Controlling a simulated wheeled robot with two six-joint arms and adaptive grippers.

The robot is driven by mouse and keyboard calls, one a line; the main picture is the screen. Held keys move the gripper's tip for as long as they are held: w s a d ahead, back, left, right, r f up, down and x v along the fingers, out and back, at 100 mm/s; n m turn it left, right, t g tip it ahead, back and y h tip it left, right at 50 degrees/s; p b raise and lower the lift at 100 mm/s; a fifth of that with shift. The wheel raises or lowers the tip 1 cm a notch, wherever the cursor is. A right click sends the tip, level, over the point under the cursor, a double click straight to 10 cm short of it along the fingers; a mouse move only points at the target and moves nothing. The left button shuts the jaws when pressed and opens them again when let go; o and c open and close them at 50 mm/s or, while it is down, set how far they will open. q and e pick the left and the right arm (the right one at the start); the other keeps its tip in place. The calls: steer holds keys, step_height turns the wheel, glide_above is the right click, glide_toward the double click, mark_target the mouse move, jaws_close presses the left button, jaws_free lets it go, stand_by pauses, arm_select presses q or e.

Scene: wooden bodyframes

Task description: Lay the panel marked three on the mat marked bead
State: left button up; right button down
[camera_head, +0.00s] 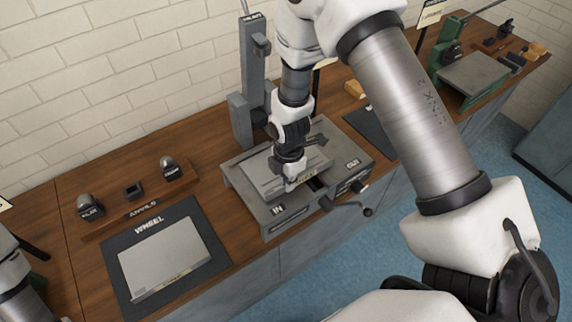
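A light grey panel (258,187) lies on the bed of a grey machine (236,198) marked IN and OUT. My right gripper (293,183) points down at that panel's right part; whether its fingers are closed on it is too small to tell. Another grey panel (163,258) lies on a dark mat (126,246) marked WHEEL at the lower left. Neither panel's mark is legible. A dark mat (372,130) lies right of the machine, partly hidden behind my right arm; its label is not readable. Of my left arm only a piece shows at the lower left edge; its gripper is out of view.
A wooden holder (140,209) marked ANVILS carries small metal pieces behind the WHEEL mat. A tall grey post (253,75) rises behind the machine. A crank handle (350,206) sticks out at its front. A green machine (452,84) stands at the far right.

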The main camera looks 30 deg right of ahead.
steer(key=shift+r+p, duration=1)
steer(key=shift+r, duration=0.15)
steer(key=shift+r, duration=0.1)
step_height(320, 180, up, 7)
steer(key=p, duration=0.6)
